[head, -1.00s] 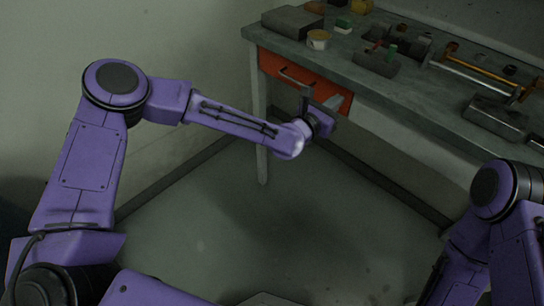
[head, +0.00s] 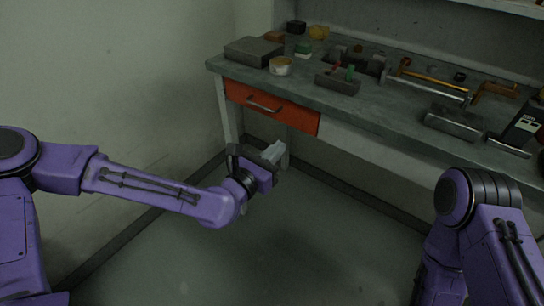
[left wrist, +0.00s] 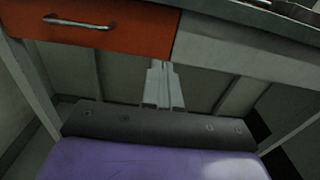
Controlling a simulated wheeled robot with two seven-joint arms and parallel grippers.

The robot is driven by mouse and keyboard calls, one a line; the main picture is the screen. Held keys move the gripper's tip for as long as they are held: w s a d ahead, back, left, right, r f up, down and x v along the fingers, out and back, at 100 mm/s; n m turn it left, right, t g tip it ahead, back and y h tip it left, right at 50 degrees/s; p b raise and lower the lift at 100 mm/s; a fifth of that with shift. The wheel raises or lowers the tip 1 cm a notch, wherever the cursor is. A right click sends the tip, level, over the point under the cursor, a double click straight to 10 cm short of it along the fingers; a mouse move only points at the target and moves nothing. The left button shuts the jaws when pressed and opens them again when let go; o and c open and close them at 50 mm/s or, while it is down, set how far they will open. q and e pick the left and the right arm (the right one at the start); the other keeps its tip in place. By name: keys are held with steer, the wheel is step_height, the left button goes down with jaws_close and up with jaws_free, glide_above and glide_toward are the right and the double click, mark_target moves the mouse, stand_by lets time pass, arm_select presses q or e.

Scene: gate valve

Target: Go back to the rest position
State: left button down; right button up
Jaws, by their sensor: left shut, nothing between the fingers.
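My left gripper (head: 272,153) is shut and empty. It hangs in front of the bench, below the red drawer (head: 272,105), at the end of my outstretched left arm. In the left wrist view its two fingers (left wrist: 162,87) lie together, pointing toward the open space under the bench. The red drawer (left wrist: 100,27) also shows at the top of that view. My right arm is folded at the right edge of the head view, and its gripper is out of sight.
The grey workbench (head: 390,112) runs along the back wall. On it are a grey box (head: 253,51), a round tin (head: 280,66), a dark block with red and green parts (head: 338,82) and a metal box (head: 454,122). The floor (head: 310,240) before the bench is clear.

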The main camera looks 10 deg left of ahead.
arm_select(q)
steer(key=s+a+f+m+g+y+p, duration=0.2)
steer(key=s+a+f+m+g+y, duration=0.15)
steer(key=s+f+m, duration=0.55)
steer(key=s+a+f+m+g+y+p, duration=0.1)
steer(key=s+a+f+m+g+y, duration=0.15)
steer(key=s+f+m+g, duration=0.65)
steer(key=s+a+f+m+y+p, duration=0.2)
steer(key=s+a+f+y+p, duration=0.1)
steer(key=s+a, duration=0.4)
steer(key=s+a+f+m+y+p, duration=0.2)
steer(key=s+a, duration=0.5)
steer(key=a, duration=0.4)
steer(key=shift+f+m+y+p, duration=0.4)
steer(key=shift+f+m+p, duration=0.25)
steer(key=shift+m, duration=0.15)
steer(key=shift+a, duration=0.1)
